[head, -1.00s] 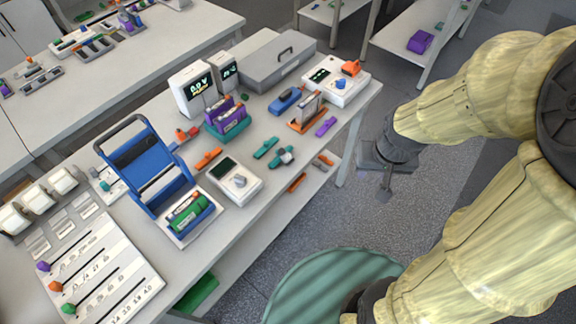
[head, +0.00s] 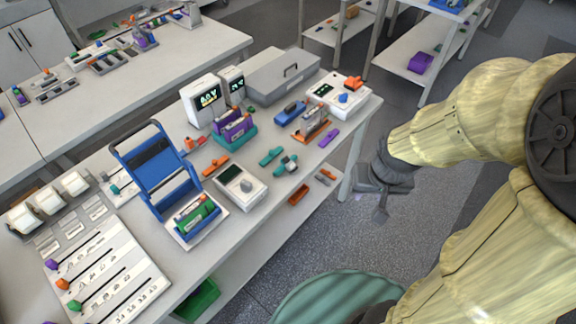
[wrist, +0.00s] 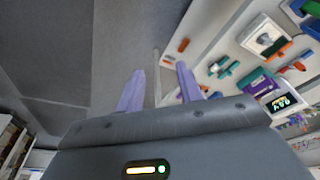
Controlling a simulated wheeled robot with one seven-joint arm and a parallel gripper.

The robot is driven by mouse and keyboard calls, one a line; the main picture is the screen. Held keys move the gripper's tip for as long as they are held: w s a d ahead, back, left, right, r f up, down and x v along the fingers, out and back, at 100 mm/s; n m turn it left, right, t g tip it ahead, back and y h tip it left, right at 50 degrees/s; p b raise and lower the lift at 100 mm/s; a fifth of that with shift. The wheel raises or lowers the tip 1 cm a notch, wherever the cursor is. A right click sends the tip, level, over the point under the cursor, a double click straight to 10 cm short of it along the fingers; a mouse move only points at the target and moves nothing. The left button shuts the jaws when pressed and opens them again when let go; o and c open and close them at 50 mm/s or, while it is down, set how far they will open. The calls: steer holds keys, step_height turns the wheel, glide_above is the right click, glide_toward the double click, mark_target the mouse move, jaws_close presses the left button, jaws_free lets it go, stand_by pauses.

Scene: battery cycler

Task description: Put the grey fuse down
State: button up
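My gripper (head: 369,206) hangs off the right end of the near bench, beside its leg and over the floor. In the wrist view its two lavender fingers (wrist: 159,82) stand apart with nothing seen gripped between them. I cannot make out the grey fuse for certain. A small greyish piece (head: 319,183) lies beside an orange piece (head: 327,174) on the lower shelf at that end; it is too small to tell if it is the fuse.
The bench top (head: 262,213) carries a blue stand (head: 155,160), a white meter (head: 241,186), a purple-and-teal holder (head: 234,130), a grey case (head: 283,76) and several loose coloured fuses. Another orange piece (head: 299,195) lies on the lower shelf.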

steer(key=shift+o, duration=0.8)
steer(key=shift+a, duration=0.1)
steer(key=shift+o, duration=0.8)
steer(key=shift+f, duration=0.25)
steer(key=w+d+f+n+t+y+b, duration=0.2)
steer(key=w+f+n+t+b, duration=0.45)
steer(key=w+f, duration=0.8)
steer(key=w+a+f+n+t+y+b, duration=0.1)
steer(key=a+f+n+y+b, duration=0.1)
steer(key=f+y+b, duration=0.3)
steer(key=w+a+f+n+t+y+b, duration=0.1)
steer(key=a+f+n+y+b, duration=0.1)
steer(key=a+f+y+b, duration=0.3)
steer(key=shift+w+f+y, duration=0.25)
steer(key=shift+f+y, duration=0.3)
steer(key=shift+y, duration=0.55)
